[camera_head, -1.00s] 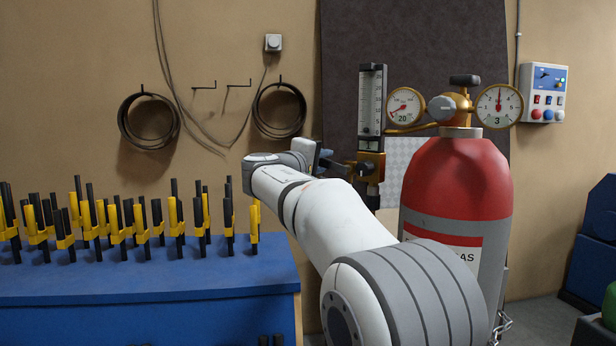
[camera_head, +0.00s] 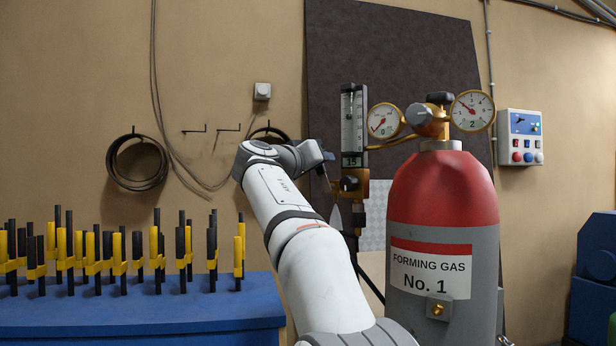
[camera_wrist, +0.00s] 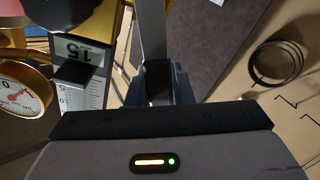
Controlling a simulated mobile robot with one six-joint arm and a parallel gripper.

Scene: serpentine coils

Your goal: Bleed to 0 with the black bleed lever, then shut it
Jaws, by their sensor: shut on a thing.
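My gripper (camera_head: 322,157) is beside the brass valve block (camera_head: 354,187) under the flowmeter. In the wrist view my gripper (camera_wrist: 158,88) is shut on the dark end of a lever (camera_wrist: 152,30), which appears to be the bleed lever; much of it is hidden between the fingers. The left gauge (camera_head: 385,120) shows 0, with its needle at the low end. It also shows in the wrist view (camera_wrist: 22,92). The right gauge (camera_head: 472,111) shows 2. The flowmeter (camera_head: 353,120) carries a 15 label.
The red and grey gas cylinder (camera_head: 443,200) stands right of my arm. A blue bench (camera_head: 140,315) with several yellow and black holders is at the left. Hoses hang on the wall, with a coil (camera_head: 137,163). A control box (camera_head: 521,137) is at the right.

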